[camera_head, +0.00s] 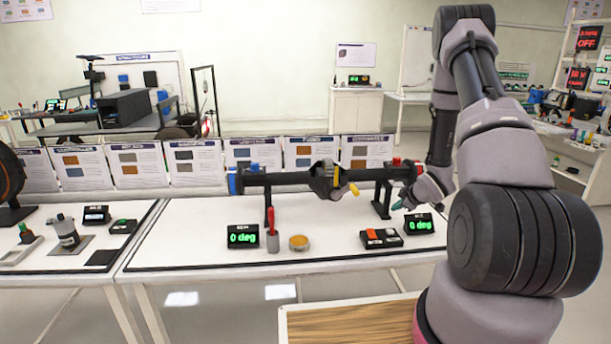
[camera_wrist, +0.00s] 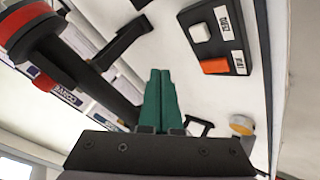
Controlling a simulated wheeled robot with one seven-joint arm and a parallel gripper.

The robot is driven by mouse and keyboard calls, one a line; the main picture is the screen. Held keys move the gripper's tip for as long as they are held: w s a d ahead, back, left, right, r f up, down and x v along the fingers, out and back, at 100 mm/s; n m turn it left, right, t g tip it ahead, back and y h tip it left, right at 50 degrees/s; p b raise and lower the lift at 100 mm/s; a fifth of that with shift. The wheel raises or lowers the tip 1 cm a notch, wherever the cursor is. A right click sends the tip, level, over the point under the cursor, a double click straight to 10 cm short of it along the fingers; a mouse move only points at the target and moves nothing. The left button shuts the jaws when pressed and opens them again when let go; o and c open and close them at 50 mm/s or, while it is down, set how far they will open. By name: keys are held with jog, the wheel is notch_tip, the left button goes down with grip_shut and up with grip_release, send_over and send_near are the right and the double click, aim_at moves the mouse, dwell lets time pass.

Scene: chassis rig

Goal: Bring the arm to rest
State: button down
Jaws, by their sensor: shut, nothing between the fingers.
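My gripper (camera_head: 397,206) hangs near the right end of the black bar rig on the white table, at the end of my grey arm (camera_head: 500,150). In the wrist view, its two green fingers (camera_wrist: 160,85) are pressed together with nothing between them. The fingertips are above the table, beside the rig's right end. They look apart from the rig and from the button box (camera_head: 381,238), though the exact gap is hard to judge. The box also shows in the wrist view (camera_wrist: 218,45), with a white and an orange button.
The black bar (camera_head: 290,178) stands on posts with a clamp (camera_head: 328,180) at its middle. Two green displays (camera_head: 243,236) (camera_head: 419,224) read 0 deg. A red-handled tool in a holder (camera_head: 272,235) and a yellow-rimmed dish (camera_head: 299,243) stand in front. A wood-topped surface (camera_head: 350,325) is nearer.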

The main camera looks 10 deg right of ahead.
notch_tip(320, 180, up, 17)
jog(key=m+h, duration=0.2)
jog(key=m, duration=0.2)
jog(key=s+a+r+m+h, duration=0.1)
jog(key=s+a+r+m, duration=0.1)
jog(key=s+r, duration=0.35)
jog(key=s+a+r+m, duration=0.2)
jog(key=r+m, duration=0.1)
jog(key=r, duration=0.5)
jog(key=s+a+r+m+y, duration=0.1)
jog(key=s+a+r, duration=0.3)
jog(key=s, duration=0.4)
jog(key=s+a+r+m+g+y, duration=0.1)
jog(key=s+a+r+m, duration=0.2)
jog(key=s, duration=0.5)
jog(key=s+a+r+m+y, duration=0.1)
jog(key=s+a+r+m, duration=0.1)
jog(key=s+a+r, duration=0.3)
jog(key=s+a, duration=0.1)
jog(key=s, duration=0.2)
jog(key=shift+s+r+g+y, duration=0.15)
jog(key=shift+s+g+y, duration=0.15)
jog(key=shift+s+g, duration=0.1)
